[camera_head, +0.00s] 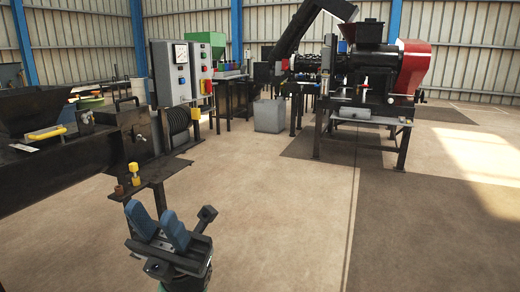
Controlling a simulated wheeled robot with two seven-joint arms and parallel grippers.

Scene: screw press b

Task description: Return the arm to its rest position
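My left gripper (151,210) is at the lower left of the head view, with its two blue fingers pointing up and away. There is a gap between the fingertips and nothing shows between them. My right gripper and arm are not in view.
A yellow fitting (134,174) and a brown piece (118,189) are on the side table. A dark machine (60,170) with a yellow handle fills the left. A grey control cabinet (172,75) stands behind. A red and black press (375,70) stands back right. Floor at centre right is clear.

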